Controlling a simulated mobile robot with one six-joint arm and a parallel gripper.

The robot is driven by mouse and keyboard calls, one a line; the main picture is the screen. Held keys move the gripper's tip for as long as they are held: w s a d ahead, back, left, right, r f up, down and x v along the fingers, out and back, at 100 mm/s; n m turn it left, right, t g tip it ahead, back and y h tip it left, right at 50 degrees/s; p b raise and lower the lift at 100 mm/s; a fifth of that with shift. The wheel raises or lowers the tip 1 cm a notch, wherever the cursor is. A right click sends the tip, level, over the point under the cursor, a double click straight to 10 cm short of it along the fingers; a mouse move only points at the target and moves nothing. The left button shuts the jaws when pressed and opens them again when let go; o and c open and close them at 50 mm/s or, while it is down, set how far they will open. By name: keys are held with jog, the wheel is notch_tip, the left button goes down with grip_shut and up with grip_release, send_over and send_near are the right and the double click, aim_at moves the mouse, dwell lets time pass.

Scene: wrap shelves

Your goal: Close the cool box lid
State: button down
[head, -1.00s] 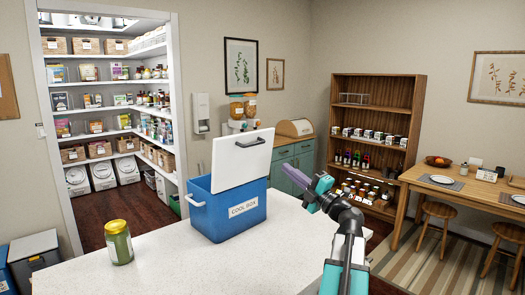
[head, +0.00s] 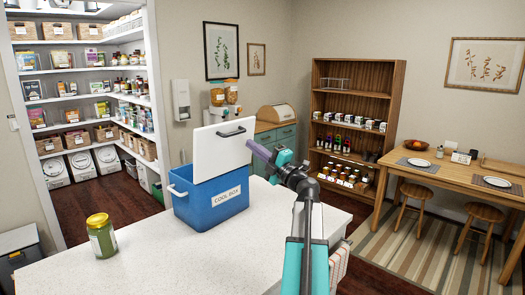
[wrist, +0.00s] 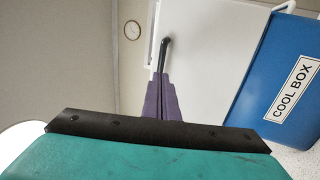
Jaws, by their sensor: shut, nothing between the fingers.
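The blue cool box (head: 210,200) stands on the white counter, and its label also shows in the wrist view (wrist: 294,90). Its white lid (head: 212,148) stands open, raised upright, with a dark handle (head: 229,132) near its top edge. My gripper (head: 256,150) is shut and empty, with its purple fingers at the right edge of the lid. In the wrist view the fingers (wrist: 162,92) point toward the lid and the dark handle (wrist: 165,50). I cannot tell whether the fingertips touch the lid.
A jar with a yellow lid (head: 101,236) stands on the white counter (head: 150,255), left of the box. The counter between them is clear. A wooden shelf (head: 352,80), a dining table (head: 450,174) and stools stand beyond at right.

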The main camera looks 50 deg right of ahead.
jog(key=shift+p+x, duration=0.75)
jog(key=shift+x, duration=1.95)
